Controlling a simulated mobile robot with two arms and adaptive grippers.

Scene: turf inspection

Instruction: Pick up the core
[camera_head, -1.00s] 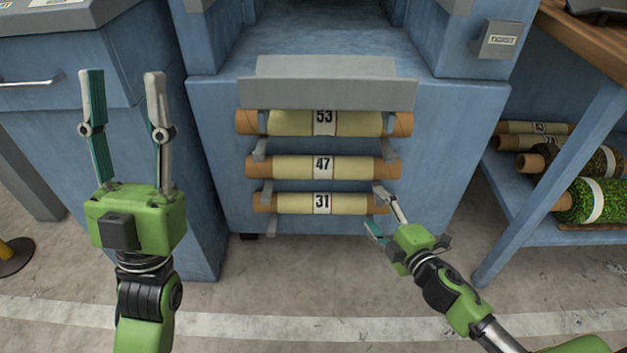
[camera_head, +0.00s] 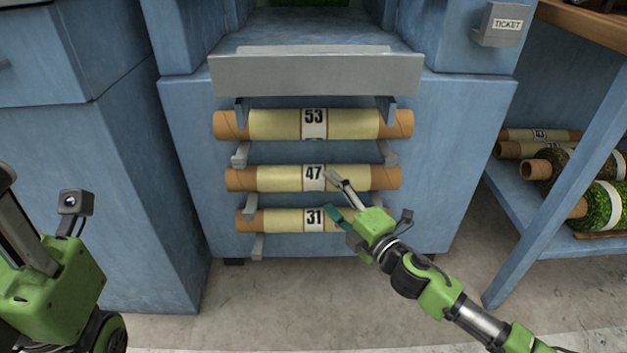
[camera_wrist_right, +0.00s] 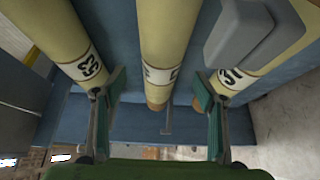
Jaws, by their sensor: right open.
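Three cores, brown tubes with pale yellow wrap and numbered white bands, lie level in a column on the blue cabinet front: core 53 (camera_head: 272,124) on top, core 47 (camera_head: 272,179) in the middle, core 31 (camera_head: 285,221) at the bottom. My right gripper (camera_head: 333,195) is open at the right of the 47 band, one finger over core 47 and one over core 31. In the wrist view, core 47 (camera_wrist_right: 163,35) runs between the open fingers (camera_wrist_right: 160,82), with core 53 (camera_wrist_right: 50,35) left and core 31 (camera_wrist_right: 250,80) right. My left gripper (camera_head: 25,235) is cut off at the left edge.
Grey brackets (camera_head: 241,153) hold the core ends. A grey ledge (camera_head: 315,73) juts out above core 53. At right, a shelf (camera_head: 515,190) bears more cores and green turf rolls (camera_head: 606,207). The floor (camera_head: 270,300) below the cabinet is clear.

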